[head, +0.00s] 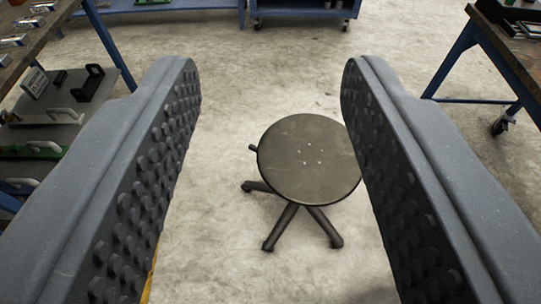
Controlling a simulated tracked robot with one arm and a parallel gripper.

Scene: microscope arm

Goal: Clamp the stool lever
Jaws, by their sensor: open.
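A dark round stool (308,160) stands upright on the floor ahead, seen from above between my jaws and partly behind the right jaw. Several of its dark feet spread out below the seat. A short dark lever (253,148) sticks out at the left edge of the seat. My gripper (270,85) is open, with wide grey studded jaws on both sides of the picture. Nothing is between the jaw pads, and they appear well short of the stool and lever.
A bench with a lower shelf (62,128) of tools and parts stands at the left. Another blue-legged bench (470,55) stands at the right. A blue wheeled cabinet (303,8) is at the back. The concrete floor (225,75) around the stool is clear.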

